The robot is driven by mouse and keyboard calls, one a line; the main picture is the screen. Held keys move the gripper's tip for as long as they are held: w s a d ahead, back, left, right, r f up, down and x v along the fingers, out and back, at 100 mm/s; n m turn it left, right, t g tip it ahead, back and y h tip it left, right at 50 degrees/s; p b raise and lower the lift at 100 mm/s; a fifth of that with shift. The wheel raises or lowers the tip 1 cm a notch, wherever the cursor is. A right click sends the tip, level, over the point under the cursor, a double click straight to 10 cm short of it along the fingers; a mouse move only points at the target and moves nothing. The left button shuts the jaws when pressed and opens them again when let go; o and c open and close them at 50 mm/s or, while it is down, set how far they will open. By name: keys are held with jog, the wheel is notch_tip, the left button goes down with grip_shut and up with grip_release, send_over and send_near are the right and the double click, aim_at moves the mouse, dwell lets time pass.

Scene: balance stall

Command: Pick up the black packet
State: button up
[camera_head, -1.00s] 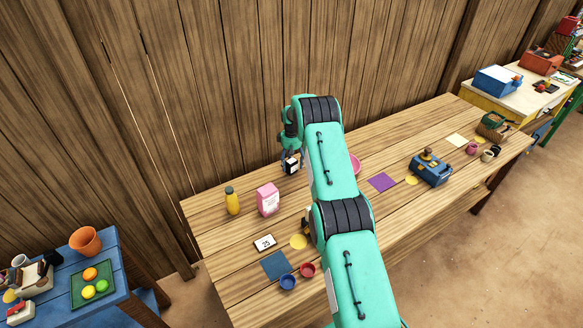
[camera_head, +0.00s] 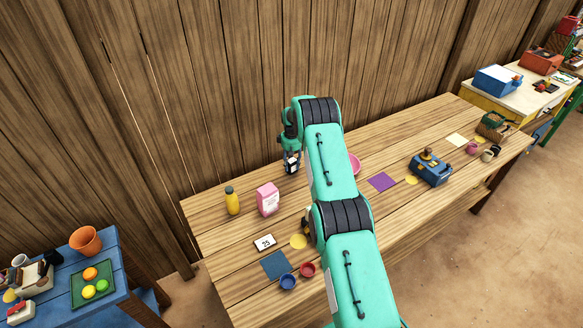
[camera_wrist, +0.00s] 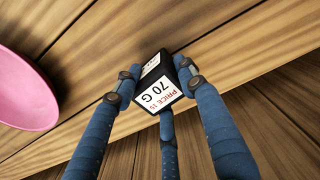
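The black packet (camera_wrist: 158,86) has white labels reading "PRICE 15" and "70 G". In the wrist view it sits between the blue fingers of my gripper (camera_wrist: 160,76). One fingertip is at its left side and one at its right, both seemingly touching it. A third finger reaches up from below to its lower edge. In the head view my gripper (camera_head: 292,167) is low over the far side of the wooden table, close around the packet (camera_head: 291,168). I cannot tell whether the packet still rests on the table.
A pink bowl (camera_wrist: 22,90) stands left of the packet in the wrist view. A pink carton (camera_head: 267,200) and a yellow bottle (camera_head: 232,202) stand left of my gripper in the head view. The plank wall (camera_head: 230,90) is close behind. A blue scale (camera_head: 431,171) stands further right.

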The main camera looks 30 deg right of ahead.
aim_at(292, 161)
jog(key=shift+r, duration=0.15)
dwell(0.3)
jog(key=shift+r, duration=1.5)
jog(key=shift+s+a+r, duration=0.1)
jog(key=shift+s+r, duration=0.1)
jog(key=shift+s, duration=0.05)
jog(key=s+a, duration=0.3)
jog(key=s, duration=0.4)
jog(key=s+a+r, duration=0.1)
jog(key=s+a, duration=0.1)
jog(key=s, duration=0.5)
jog(key=shift+s+a+r+b, duration=0.15)
jog(key=shift+a+b, duration=0.25)
